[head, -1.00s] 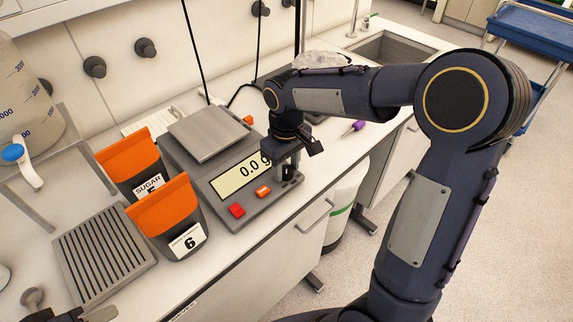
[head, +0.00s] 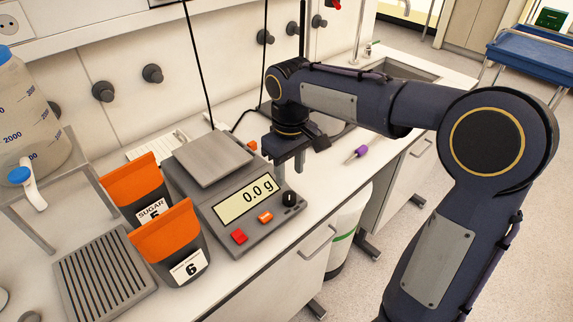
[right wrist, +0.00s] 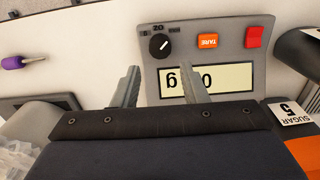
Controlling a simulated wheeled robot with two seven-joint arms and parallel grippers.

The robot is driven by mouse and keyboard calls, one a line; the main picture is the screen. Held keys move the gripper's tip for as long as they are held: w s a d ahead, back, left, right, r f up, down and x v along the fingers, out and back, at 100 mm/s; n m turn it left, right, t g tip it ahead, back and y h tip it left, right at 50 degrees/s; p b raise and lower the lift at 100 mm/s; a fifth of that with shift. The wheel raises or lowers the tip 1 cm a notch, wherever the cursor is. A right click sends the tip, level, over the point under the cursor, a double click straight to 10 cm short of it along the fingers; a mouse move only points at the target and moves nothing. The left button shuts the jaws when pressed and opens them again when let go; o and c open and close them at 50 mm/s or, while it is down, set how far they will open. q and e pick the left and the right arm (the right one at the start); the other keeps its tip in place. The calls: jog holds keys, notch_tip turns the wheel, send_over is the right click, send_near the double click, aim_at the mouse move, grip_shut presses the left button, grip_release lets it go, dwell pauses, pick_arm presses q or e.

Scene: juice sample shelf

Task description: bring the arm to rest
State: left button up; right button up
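My right arm reaches in from the right in the head view. Its gripper (head: 288,172) hangs fingers-down just behind the right edge of the scale (head: 262,232), above the counter. In the right wrist view the two grey fingers of this gripper (right wrist: 160,82) stand apart with nothing between them. The scale's display and buttons lie beyond them. My left gripper is not in view.
The scale (right wrist: 230,62) reads 0.0 g and its plate (head: 212,157) is empty. Orange-topped containers labelled sugar 5 (head: 135,185) and 6 (head: 170,240) stand left of it. A purple-handled tool (head: 358,152) lies right. A slatted tray (head: 105,278) is front left.

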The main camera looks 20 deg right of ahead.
jog(key=s+f+m+t+y, duration=0.1)
jog(key=s+m+t+y, duration=0.1)
jog(key=s, duration=0.8)
jog(key=s+f+m+t+y, duration=0.1)
jog(key=s+f+m+t, duration=0.1)
jog(key=s, duration=0.8)
jog(key=shift+s+a+m+t+y, duration=0.4)
jog(key=shift+m+t, duration=0.3)
jog(key=shift+t, duration=0.1)
